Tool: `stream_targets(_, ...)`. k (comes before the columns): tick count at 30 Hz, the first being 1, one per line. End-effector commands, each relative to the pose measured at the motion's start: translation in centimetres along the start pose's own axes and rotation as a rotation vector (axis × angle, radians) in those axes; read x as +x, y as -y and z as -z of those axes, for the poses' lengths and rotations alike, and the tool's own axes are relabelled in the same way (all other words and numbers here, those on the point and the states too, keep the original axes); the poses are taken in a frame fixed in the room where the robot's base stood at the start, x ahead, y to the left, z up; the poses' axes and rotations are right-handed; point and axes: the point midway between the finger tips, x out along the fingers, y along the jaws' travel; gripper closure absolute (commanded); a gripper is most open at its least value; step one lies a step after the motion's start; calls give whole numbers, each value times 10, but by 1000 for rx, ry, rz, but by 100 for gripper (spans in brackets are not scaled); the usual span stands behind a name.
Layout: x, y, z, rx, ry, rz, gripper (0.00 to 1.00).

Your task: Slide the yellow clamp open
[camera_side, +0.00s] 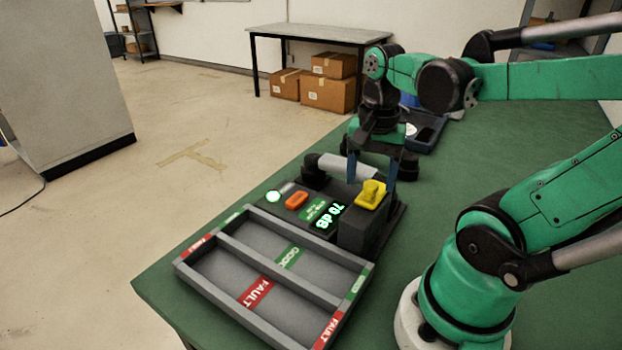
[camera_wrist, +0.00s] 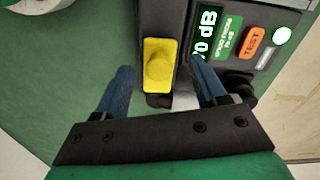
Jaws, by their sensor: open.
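The yellow clamp (camera_side: 371,194) is a small block with a raised knob on top of a dark block at the right end of the test station (camera_side: 345,236). In the wrist view the yellow clamp (camera_wrist: 159,66) lies just ahead of my gripper, roughly between the lines of its fingers. My gripper (camera_side: 371,172) is open, with two blue fingers pointing down just above and behind the clamp. In the wrist view my gripper (camera_wrist: 167,88) shows its fingers apart, with nothing held. I cannot tell whether any finger touches the clamp.
The station has a lit display (camera_side: 329,215) reading 70 dB, an orange TEST button (camera_side: 297,200) and a lit white-green lamp (camera_side: 273,197). A grey cylinder (camera_side: 345,167) lies behind it. A grey tray (camera_side: 208,269) with FAULT and GOOD labels sits in front. A dark bin (camera_side: 428,135) stands farther back.

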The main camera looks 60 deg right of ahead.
Motion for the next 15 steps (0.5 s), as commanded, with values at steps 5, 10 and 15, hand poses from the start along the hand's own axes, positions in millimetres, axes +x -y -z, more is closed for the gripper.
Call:
stream_targets(5, -20, 0, 0, 0, 0, 0, 35)
stream_targets(10, -40, 0, 0, 0, 1, 0, 35)
stream_targets(15, -50, 0, -1, -1, 1, 0, 35)
